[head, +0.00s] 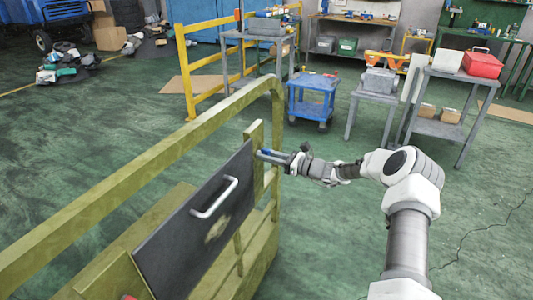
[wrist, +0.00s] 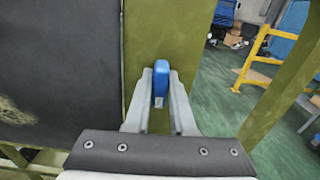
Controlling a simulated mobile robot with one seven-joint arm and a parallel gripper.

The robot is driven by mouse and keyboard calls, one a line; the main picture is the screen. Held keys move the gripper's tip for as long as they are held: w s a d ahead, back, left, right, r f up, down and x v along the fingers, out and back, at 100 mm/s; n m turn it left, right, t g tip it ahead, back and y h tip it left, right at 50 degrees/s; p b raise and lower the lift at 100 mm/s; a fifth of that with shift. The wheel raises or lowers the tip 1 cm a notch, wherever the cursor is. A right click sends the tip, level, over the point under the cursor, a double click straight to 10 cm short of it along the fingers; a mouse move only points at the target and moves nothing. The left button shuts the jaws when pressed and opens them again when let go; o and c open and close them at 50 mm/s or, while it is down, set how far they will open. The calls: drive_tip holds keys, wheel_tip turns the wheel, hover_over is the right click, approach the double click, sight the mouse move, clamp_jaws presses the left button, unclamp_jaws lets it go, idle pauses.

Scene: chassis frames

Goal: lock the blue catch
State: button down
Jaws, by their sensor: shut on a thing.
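The blue catch (wrist: 160,82) sits on an olive-green upright post (wrist: 150,35) beside a dark panel. In the wrist view it stands upright between my gripper's fingers. My gripper (wrist: 161,98) is shut on it. In the head view my gripper (head: 272,156) reaches the post at the panel's right edge, and a bit of blue shows at its tips. The dark panel (head: 175,250) has a pale handle (head: 214,197) and also fills the left of the wrist view (wrist: 60,60). The catch's base is partly hidden by the fingers.
An olive-green rail frame (head: 130,185) surrounds the panel. A yellow barrier (head: 190,75), a blue cart (head: 312,98) and grey tables with a red box (head: 482,64) stand farther back. The green floor right of my arm is clear.

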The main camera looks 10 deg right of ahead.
drive_tip(key=shift+m, duration=0.3)
idle(0.4)
drive_tip(key=c, duration=0.8)
unclamp_jaws()
drive_tip(key=shift+d, duration=0.15)
drive_tip(key=p+v, duration=0.1)
drive_tip(key=v, duration=1.6)
drive_tip(key=shift+s, duration=0.15)
